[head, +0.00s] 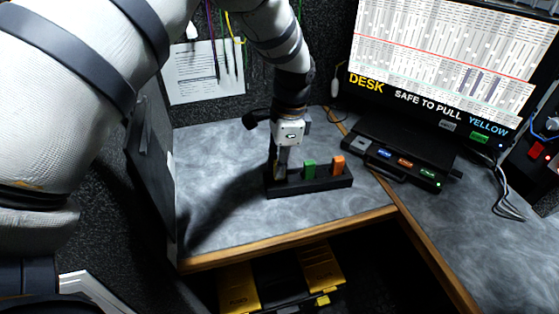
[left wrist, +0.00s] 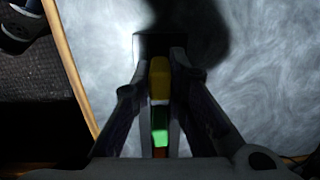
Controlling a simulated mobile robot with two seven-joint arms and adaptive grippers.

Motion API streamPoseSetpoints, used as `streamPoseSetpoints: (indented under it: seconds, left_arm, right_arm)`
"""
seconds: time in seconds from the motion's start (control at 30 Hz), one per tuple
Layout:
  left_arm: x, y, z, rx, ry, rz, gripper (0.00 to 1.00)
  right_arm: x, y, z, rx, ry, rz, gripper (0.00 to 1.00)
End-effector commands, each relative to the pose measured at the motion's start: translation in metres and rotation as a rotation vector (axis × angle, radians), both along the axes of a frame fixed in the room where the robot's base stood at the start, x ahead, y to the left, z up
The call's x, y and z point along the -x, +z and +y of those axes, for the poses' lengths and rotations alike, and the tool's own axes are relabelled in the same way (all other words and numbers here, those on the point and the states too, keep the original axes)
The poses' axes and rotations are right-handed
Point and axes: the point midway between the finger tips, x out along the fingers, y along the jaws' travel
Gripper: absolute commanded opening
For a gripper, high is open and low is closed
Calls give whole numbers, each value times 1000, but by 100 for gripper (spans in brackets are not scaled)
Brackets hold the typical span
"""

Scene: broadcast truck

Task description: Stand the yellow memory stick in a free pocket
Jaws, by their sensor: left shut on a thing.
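The yellow memory stick (left wrist: 159,80) is between the fingers of my left gripper (left wrist: 160,92) in the left wrist view. My left gripper is shut on it, pointing down over the left end of the black pocket block (head: 318,186) in the head view. There the fingers mostly hide the stick. A green stick (head: 309,169) and an orange stick (head: 338,165) stand upright in the block to the right of the gripper. I cannot tell whether the yellow stick's lower end is inside the left pocket or just above it. My right gripper is not in view.
A black dock (head: 400,163) with blue, orange and green sticks lies at right, below a monitor (head: 445,62) reading "DESK SAFE TO PULL YELLOW". A dark upright panel (head: 152,150) bounds the desk at left. The desk top (head: 225,215) is clear in front of the block.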

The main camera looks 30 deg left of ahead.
Motion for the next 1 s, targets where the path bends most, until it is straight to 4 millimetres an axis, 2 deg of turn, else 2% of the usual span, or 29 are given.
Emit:
streamPoseSetpoints:
  seconds: [0.43, 0.47, 0.57, 0.87, 1.0]
  left_arm:
    - [0, -12, 0, 0, 0, 1, 0]
    - [0, -12, 0, 1, 0, 1, 16]
    - [0, -11, 0, 0, 0, 0, 38]
    - [0, -9, 0, 0, 0, 0, 38]
    - [-3, 15, -2, 1, 0, -5, 38]
  right_arm:
    - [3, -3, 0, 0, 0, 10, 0]
    - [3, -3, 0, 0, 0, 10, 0]
    - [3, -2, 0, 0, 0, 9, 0]
    - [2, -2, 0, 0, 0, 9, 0]
    - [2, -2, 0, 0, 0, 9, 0]
